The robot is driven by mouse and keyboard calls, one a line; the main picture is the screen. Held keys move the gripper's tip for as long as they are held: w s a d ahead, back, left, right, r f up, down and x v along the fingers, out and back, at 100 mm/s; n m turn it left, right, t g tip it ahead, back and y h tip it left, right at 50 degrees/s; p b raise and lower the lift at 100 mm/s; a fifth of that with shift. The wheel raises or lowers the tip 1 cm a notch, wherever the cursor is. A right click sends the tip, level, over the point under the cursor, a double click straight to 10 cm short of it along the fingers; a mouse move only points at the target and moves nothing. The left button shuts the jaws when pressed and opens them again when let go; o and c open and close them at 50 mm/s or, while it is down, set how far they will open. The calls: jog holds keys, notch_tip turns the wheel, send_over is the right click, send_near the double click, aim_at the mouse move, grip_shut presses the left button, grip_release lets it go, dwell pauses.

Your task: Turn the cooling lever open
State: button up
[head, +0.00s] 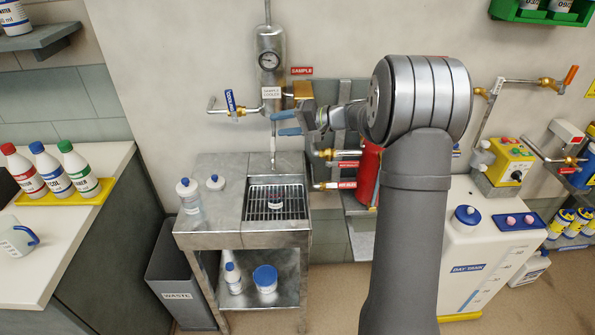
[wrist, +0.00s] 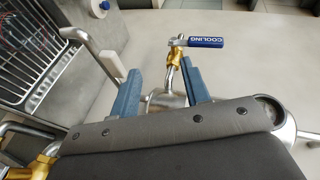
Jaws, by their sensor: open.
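The cooling lever (head: 230,101) is a blue handle with white COOLING lettering on a brass valve, left of the sample cooler in the head view. It points up, crosswise to its short horizontal pipe. In the wrist view the lever (wrist: 207,42) lies beyond the fingertips, its handle pointing right from the brass valve (wrist: 172,55). My gripper (head: 276,123) has two blue fingers, open and empty, to the right of and slightly below the lever, apart from it. In the wrist view my gripper (wrist: 162,66) has the valve's pipe showing between its fingers.
The sample cooler (head: 270,60) with its gauge hangs on the wall, with a downward outlet tube (head: 272,150) near my fingers. A steel sink stand (head: 215,223) holding bottles is below. Red-labelled hot pipes (head: 335,165) and a red cylinder (head: 368,172) sit right, partly behind my arm.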

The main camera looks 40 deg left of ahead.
jog(key=d+f+m+t, duration=0.2)
jog(key=f+m+t, duration=0.1)
jog(key=f, duration=0.3)
jog(key=d+f+m+t, duration=0.3)
jog(key=f+m, duration=0.3)
jog(key=f, duration=0.1)
jog(key=shift+s+d+h, duration=0.3)
jog(key=shift+h, duration=0.1)
jog(key=shift+f, duration=0.1)
